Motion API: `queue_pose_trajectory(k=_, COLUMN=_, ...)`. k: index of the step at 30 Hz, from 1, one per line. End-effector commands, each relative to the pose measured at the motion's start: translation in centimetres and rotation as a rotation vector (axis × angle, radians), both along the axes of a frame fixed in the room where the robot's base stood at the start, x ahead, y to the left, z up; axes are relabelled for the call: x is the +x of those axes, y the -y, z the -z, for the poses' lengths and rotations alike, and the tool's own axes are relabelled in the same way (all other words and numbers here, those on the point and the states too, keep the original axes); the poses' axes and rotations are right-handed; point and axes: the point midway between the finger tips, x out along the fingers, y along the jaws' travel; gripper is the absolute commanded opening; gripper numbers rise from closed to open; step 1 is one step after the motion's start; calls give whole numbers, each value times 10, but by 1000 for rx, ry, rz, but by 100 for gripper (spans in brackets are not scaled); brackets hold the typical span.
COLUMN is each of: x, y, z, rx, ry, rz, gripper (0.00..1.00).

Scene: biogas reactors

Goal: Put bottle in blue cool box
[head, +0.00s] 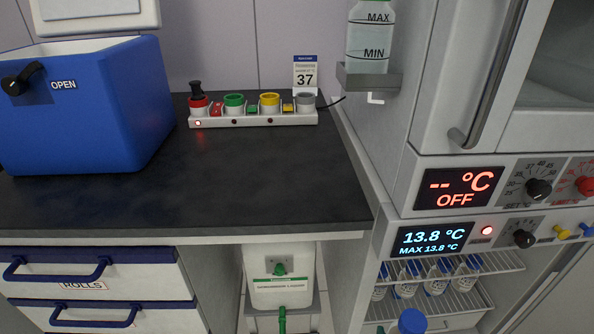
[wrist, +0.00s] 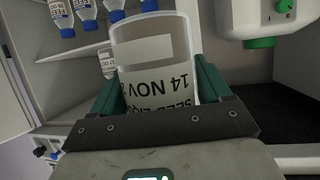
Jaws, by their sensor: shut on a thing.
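In the wrist view my gripper (wrist: 160,82) is shut on a clear bottle (wrist: 152,65), with a green finger on each side. Its label reads upside down, with "14 NOV" legible; the bottle's other end is hidden by the gripper. The blue cool box (head: 85,115) stands at the left of the dark counter in the head view, apart from my gripper. Its white lid (head: 95,15) is raised behind it, and "OPEN" shows on its front. A blue cap (head: 411,320) shows at the bottom edge; I cannot tell if it belongs to the held bottle.
Several blue-capped bottles stand on wire racks (head: 455,297) in the open cabinet at right. The middle of the counter (head: 220,180) is clear. A white canister (head: 281,278) sits below it.

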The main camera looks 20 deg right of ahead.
Motion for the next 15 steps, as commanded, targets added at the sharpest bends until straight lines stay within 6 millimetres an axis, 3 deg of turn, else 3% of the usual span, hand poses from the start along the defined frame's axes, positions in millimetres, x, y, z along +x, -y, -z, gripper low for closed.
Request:
queue_pose_trajectory(k=8, x=52, y=-31, z=15, rx=2, ry=-1, rz=-148, gripper=29)
queue_pose_trajectory(k=15, x=107, y=-74, z=28, rx=0, ry=4, rz=-310, gripper=29)
